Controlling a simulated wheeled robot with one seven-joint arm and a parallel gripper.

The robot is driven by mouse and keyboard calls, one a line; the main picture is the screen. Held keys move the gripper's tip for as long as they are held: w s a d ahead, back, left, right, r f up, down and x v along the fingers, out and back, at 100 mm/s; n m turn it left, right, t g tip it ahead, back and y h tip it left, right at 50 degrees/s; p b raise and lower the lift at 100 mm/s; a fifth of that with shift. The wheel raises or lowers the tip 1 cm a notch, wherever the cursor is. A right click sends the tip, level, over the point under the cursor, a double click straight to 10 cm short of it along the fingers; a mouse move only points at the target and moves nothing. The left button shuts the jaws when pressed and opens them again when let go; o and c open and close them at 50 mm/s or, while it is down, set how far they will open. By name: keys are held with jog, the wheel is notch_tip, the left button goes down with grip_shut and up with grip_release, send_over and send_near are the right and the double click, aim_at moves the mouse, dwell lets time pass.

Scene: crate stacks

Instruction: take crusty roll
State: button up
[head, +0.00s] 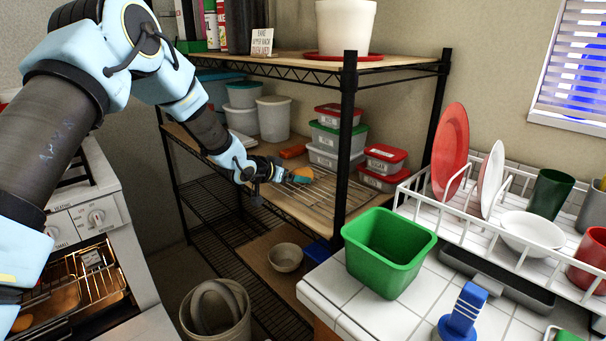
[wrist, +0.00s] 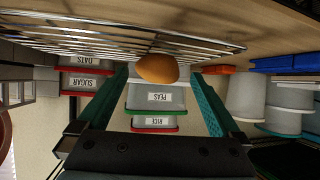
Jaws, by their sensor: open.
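The crusty roll (head: 303,173) is a small orange-brown bun on a wire cooling rack (head: 312,203) on the wooden middle shelf. In the wrist view, which is upside down, the roll (wrist: 157,68) appears near the wire rack (wrist: 90,32), centred between the tips of my two teal fingers. My gripper (head: 291,175) reaches in from the left at the roll's level. My gripper (wrist: 160,76) is open, with a visible gap on each side of the roll. I cannot tell how far the roll sits between the fingers.
Labelled tubs (head: 338,139) stand behind the rack, and white buckets (head: 273,118) stand at the back left. A black shelf post (head: 346,140) rises at the front right. A green bin (head: 388,252) stands on the tiled counter. An oven (head: 90,230) is at the left.

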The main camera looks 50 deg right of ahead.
aim_at(299, 173)
jog(key=p+x, duration=0.1)
jog(key=x, duration=0.2)
jog(key=shift+s+d+r+p, duration=0.1)
jog(key=shift+d+p, duration=0.2)
jog(key=shift+d+f, duration=0.25)
jog(key=shift+d, duration=0.05)
jog(key=c, duration=1.2)
